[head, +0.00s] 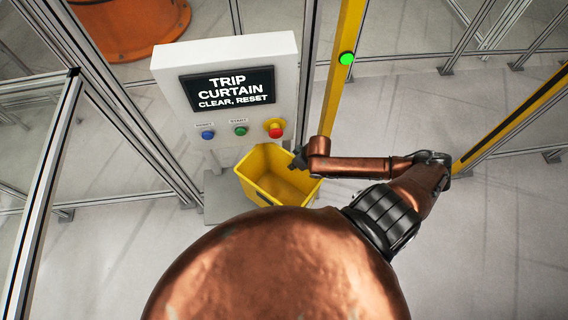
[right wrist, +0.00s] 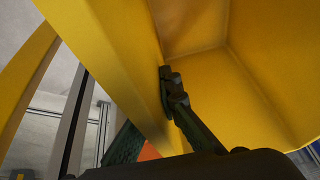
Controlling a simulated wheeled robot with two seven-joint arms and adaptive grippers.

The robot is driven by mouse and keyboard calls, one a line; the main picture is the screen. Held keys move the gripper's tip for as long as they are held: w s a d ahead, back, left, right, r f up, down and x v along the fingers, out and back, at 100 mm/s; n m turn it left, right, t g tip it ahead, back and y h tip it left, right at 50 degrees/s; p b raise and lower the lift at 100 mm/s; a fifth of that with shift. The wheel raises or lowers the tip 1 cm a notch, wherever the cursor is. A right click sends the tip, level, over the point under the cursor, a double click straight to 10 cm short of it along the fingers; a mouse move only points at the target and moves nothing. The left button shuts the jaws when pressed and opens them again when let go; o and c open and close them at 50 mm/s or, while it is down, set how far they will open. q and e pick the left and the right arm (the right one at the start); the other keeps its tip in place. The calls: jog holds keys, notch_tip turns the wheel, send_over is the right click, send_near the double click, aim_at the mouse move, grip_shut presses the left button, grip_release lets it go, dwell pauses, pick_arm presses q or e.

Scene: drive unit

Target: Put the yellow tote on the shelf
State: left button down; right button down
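The yellow tote (head: 272,177) is an open-topped bin in front of the control panel, its inside facing up toward the head camera. My right gripper (head: 299,160) is at the tote's upper right rim. In the right wrist view, the tote (right wrist: 265,75) fills most of the picture and a dark finger (right wrist: 175,88) lies close against a yellow wall. The tote looks empty. My left gripper is not in view. I cannot make out a shelf.
The control panel (head: 226,88) reads "TRIP CURTAIN CLEAR, RESET" and has blue, green and red buttons. A yellow post (head: 341,75) with a green light stands beside it; another yellow and black post (head: 512,120) is at right. Fence frames surround grey floor (head: 500,230).

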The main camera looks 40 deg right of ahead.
aim_at(284, 164)
jog(key=w, duration=0.1)
jog(key=w+a, duration=0.1)
jog(key=w, duration=0.1)
jog(key=shift+w, duration=0.2)
jog(key=shift+w+a+r, duration=0.15)
jog(key=shift+w+a, duration=0.05)
jog(key=shift+w, duration=0.35)
jog(key=shift+f+p, duration=0.5)
jog(key=shift+f, duration=1.35)
jog(key=shift+s+f, duration=0.1)
jog(key=c, duration=2.2)
grip_release()
jog(key=shift+s, duration=0.1)
jog(key=shift+o, duration=0.2)
jog(key=v, duration=1.2)
